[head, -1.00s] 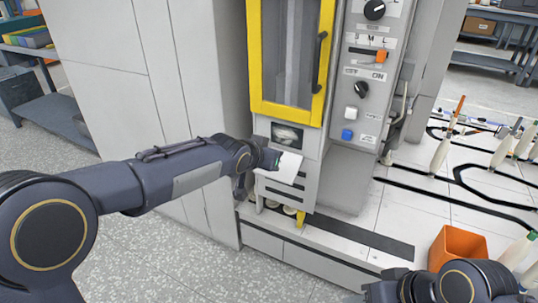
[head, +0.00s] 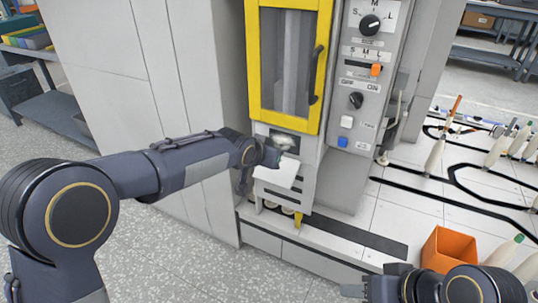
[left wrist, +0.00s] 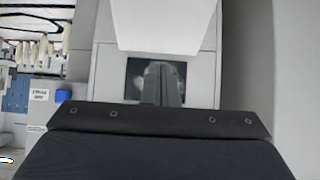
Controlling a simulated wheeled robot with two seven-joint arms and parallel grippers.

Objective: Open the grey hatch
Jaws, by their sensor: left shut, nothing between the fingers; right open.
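The grey hatch (head: 278,174) is a pale flap below the yellow-framed door of the machine. It stands tilted outward under a dark opening (head: 284,139). In the left wrist view, which looks upside down, the flap (left wrist: 165,28) fills the top centre and the opening (left wrist: 136,76) is below it. My left gripper (head: 275,157) is at the flap's upper left, in front of the opening. Its fingers (left wrist: 162,80) are together and empty; I cannot tell whether they touch the flap. My right gripper (head: 368,284) is open at the bottom edge, away from the hatch, partly cut off.
The yellow-framed door (head: 288,115) is closed above the hatch. A control panel (head: 366,95) with knobs and a blue button (head: 343,141) stands to its right. An orange bin (head: 452,250) and several pale bobbins stand on the tiled surface at the right.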

